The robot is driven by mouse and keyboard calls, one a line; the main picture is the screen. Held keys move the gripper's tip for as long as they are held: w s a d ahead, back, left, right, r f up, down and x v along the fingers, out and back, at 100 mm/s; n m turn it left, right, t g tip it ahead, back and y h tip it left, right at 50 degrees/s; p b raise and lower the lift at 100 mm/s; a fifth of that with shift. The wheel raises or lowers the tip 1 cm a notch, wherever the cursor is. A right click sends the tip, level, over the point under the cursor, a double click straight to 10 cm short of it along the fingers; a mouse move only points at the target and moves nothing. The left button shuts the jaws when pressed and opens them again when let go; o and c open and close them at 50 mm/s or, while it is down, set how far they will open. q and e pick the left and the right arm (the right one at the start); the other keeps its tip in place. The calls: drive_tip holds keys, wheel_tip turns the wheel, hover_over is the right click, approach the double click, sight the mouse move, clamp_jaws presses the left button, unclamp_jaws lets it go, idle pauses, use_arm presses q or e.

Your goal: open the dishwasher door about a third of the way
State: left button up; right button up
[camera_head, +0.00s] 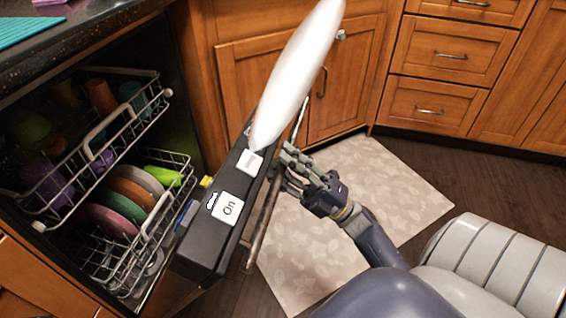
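The dishwasher door (205,245) is tilted partly open, its dark top edge swung out from the cabinet front. It carries a white label reading "On" and a smaller white button. A long bar handle (262,225) runs along the door's outer face. My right gripper (286,168) is at the handle's middle, its grey fingers across the bar. Whether they are closed around it I cannot tell. The lower part of the door is hidden. My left gripper is not in view.
Inside the dishwasher, an upper rack (110,127) and lower rack (112,265) hold colourful dishes. A long white shape (297,75), unclear in kind, rises above the door. Wooden cabinets (455,50) stand behind. A pale patterned mat (375,175) lies on the floor.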

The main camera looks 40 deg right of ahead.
drive_tip(key=v, duration=1.2)
idle(0.5)
